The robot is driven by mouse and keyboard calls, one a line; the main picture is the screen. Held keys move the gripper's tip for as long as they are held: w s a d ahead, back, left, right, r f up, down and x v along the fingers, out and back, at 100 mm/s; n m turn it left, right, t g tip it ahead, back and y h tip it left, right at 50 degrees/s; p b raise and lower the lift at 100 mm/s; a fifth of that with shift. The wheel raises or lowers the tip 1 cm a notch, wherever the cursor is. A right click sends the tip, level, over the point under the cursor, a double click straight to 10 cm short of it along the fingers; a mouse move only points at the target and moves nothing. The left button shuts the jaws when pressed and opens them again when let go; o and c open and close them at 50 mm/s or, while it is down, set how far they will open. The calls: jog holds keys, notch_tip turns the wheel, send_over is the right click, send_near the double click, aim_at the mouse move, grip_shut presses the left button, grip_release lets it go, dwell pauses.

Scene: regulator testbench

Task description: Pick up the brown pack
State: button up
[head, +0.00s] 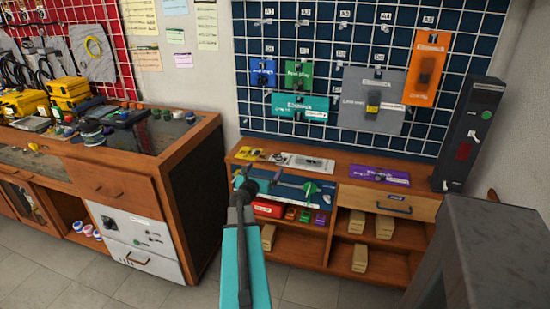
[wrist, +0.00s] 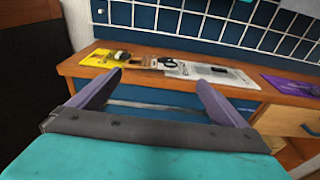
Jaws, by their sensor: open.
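The brown pack (wrist: 148,62) lies flat on the wooden counter between a yellow pack (wrist: 108,57) and a white pack (wrist: 208,72). In the head view the brown pack (head: 275,157) is small and hard to make out against the wood. My gripper (wrist: 159,79) is open and empty, its two purple-grey fingers pointing toward the counter. In the wrist view the brown pack shows between and beyond the fingertips, apart from them. In the head view my teal arm reaches up to the bench front, and the gripper is only partly clear.
A purple pack (head: 379,175) lies farther right on the counter (head: 330,176). A blue pegboard (head: 330,50) with hanging packs rises behind. Tan blocks (head: 357,224) sit on the shelves below. A dark post (head: 470,135) stands at right; a workbench (head: 150,160) stands at left.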

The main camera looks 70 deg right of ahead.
send_near(274, 157)
jog(key=shift+w+d+f+p, duration=0.1)
jog(key=shift+d+f, duration=0.1)
jog(key=shift+d, duration=0.45)
jog(key=shift+w+d+f+p, duration=0.1)
jog(key=shift+d+f+p, duration=0.1)
jog(key=shift+d, duration=0.45)
jog(key=shift+w+d+f+p, duration=0.1)
jog(key=shift+d+f, duration=0.05)
jog(key=shift+d, duration=0.5)
jog(key=shift+d, duration=0.15)
jog(key=shift+d+f+p, duration=0.15)
jog(key=shift+d+p, duration=0.1)
jog(key=shift+d, duration=0.95)
jog(key=shift+d+f+p, duration=0.15)
jog(key=shift+d+p, duration=0.05)
jog(key=shift+d, duration=1.05)
jog(key=shift+c, duration=0.4)
jog(key=c, duration=1.1)
jog(key=shift+r, duration=0.15)
notch_tip(274, 157, up, 10)
jog(key=shift+f+p, duration=0.1)
jog(key=shift+p, duration=0.8)
